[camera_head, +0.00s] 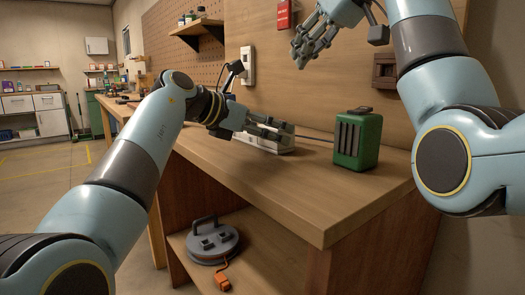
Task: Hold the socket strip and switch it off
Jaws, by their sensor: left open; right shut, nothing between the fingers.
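The pale socket strip (270,147) lies on the wooden bench, left of the green device. My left gripper (272,129) is open at the strip, with its fingers over or alongside the upper part of it. They hide part of the strip, and I cannot tell whether they touch it. The strip's switch cannot be made out. My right gripper (303,55) is shut and empty, up in front of the wooden back wall, well above the bench and apart from the strip.
A green ribbed device (357,139) stands on the bench right of the strip, with a dark cable between them. A wall socket (248,66) and a brown box (384,70) are on the wall. A grey reel (211,241) sits on the lower shelf. The bench front is clear.

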